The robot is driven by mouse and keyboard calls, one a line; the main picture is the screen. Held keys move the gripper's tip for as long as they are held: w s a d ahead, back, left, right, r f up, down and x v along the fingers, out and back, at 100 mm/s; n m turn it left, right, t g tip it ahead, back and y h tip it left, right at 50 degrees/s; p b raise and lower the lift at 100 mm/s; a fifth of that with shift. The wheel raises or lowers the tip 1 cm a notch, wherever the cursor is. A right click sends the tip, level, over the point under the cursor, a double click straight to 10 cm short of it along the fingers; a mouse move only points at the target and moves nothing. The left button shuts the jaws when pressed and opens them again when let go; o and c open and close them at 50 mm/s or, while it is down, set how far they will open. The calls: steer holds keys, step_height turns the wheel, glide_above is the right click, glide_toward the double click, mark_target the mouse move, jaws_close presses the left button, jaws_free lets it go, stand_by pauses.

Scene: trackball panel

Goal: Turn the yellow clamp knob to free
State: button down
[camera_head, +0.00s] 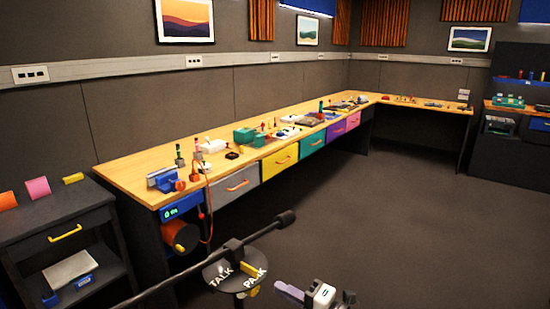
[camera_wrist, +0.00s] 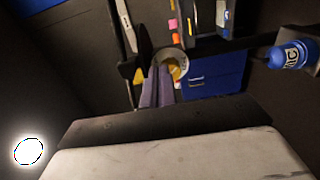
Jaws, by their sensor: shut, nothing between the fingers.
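A dark round plate (camera_head: 225,275) with the words TALK and PARK sits at the bottom centre of the head view, on a black boom. A yellow piece (camera_head: 252,269) lies on it by PARK, and a small yellowish part shows just below its rim. I cannot tell which is the clamp knob. My gripper (camera_head: 279,287) is right of the plate, apart from it, with grey-purple fingers together and empty. In the wrist view, the fingers (camera_wrist: 158,70) show close together beside a pale ring with a yellow part (camera_wrist: 175,70); contact is unclear.
The black boom ends in a dark microphone-like tip (camera_head: 286,218) above my gripper. A long wooden bench (camera_head: 130,176) with tools and coloured drawers runs behind. A dark cabinet (camera_head: 40,220) stands at left. The floor (camera_head: 400,200) at right is clear.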

steer(key=shift+b+x, duration=0.75)
steer(key=shift+x, duration=1.45)
steer(key=shift+s+a+f+b, duration=0.1)
steer(key=shift+s+f+b, duration=0.05)
steer(key=shift+b, duration=0.4)
steer(key=shift+f+b, duration=0.8)
steer(key=shift+b, duration=4.25)
steer(key=shift+w+f+b, duration=0.1)
steer(key=shift+w+b, duration=0.2)
steer(key=shift+b, duration=0.35)
steer(key=shift+d, duration=0.25)
